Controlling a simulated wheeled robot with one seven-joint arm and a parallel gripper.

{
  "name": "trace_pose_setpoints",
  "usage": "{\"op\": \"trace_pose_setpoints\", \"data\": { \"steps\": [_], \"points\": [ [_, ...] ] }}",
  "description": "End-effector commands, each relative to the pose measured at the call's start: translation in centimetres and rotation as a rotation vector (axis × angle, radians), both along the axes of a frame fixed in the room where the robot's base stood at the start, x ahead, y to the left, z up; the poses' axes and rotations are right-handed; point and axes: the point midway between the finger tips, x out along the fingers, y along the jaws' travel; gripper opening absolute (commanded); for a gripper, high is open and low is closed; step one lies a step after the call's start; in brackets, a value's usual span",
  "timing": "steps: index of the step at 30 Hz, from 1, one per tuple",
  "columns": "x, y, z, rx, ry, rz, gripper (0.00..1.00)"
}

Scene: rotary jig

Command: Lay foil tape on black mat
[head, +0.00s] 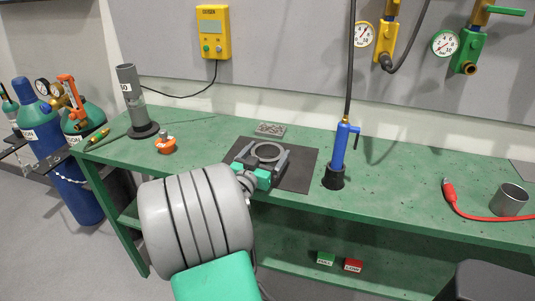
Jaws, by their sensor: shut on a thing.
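The foil tape (267,147) looks like a grey ring-shaped roll, lying flat between the dark fingers of my gripper (266,155). My gripper is shut on it, with the green gripper body on the near side. The black mat (298,178) lies on the green bench, and the roll and gripper appear over its middle. I cannot tell whether the roll touches the mat or is held just above it. My arm hides the mat's near left part.
A small grey tray (270,129) sits behind the mat. A blue torch in a black holder (333,176) stands close to its right. An orange item (166,145) and a grey tube on a stand (132,100) are left. A red cable (463,206) and metal cup (509,200) are far right.

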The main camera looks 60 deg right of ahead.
Motion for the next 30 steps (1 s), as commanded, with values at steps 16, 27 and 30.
{"op": "trace_pose_setpoints", "data": {
  "steps": [16,27,30],
  "points": [
    [0.0,0.0,-0.2,0.000,0.001,0.000,1.00],
    [0.2,4.8,-0.1,0.000,0.001,0.009,1.00],
    [0.2,7.6,-0.1,0.000,0.001,0.010,1.00]
  ]
}}
